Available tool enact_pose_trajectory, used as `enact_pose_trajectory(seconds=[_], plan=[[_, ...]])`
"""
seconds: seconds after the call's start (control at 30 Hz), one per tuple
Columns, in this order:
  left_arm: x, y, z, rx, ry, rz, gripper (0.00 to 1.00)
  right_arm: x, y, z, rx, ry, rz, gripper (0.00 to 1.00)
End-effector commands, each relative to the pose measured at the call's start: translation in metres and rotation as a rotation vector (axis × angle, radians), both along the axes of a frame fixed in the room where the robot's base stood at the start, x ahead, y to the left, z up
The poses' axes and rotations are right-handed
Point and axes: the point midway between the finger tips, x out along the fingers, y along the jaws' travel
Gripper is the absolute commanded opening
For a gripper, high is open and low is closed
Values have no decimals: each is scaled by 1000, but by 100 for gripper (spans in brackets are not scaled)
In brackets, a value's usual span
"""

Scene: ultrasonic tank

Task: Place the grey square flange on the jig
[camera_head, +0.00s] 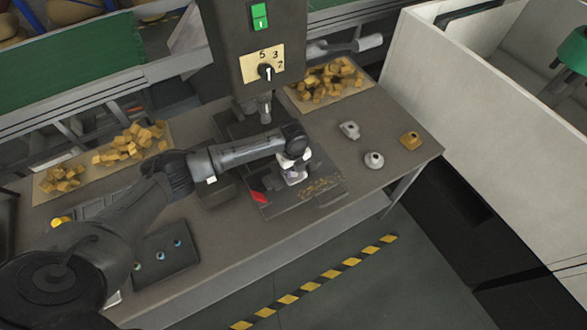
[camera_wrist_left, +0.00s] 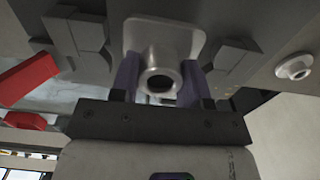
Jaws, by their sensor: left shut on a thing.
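My left gripper (camera_head: 293,170) is over the jig (camera_head: 268,208), a dark plate on the bench below the machine head. In the left wrist view the left gripper (camera_wrist_left: 158,88) is shut on the grey square flange (camera_wrist_left: 160,45), with a finger on each side of its round hub. The flange's square plate lies between two dark blocks of the jig (camera_wrist_left: 80,32). I cannot tell whether the plate touches the jig. In the head view the flange (camera_head: 294,178) is partly hidden by the gripper. My right gripper is not in view.
A red handle (camera_head: 259,197) sits at the jig's left; brass-coloured chips (camera_head: 321,187) lie at its right. A grey round flange (camera_head: 373,160), another grey part (camera_head: 349,130) and a brass part (camera_head: 411,140) stand to the right. The machine head (camera_head: 262,50) rises behind.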

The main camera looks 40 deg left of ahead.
Motion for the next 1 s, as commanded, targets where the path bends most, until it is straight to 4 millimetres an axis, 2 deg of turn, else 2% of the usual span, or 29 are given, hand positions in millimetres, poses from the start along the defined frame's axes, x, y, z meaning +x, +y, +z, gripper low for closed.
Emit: enact_pose_trajectory(seconds=[0.1,0.47,0.5,0.77,1.0], plan=[[0,0,-11,1,0,-1,11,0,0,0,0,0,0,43],[0,0,-14,1,0,0,11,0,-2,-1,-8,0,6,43],[0,0,-15,1,1,0,43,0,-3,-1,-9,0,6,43],[0,0,-14,1,1,-1,67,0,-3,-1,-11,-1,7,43],[0,0,-13,1,1,-1,67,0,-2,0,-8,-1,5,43]])
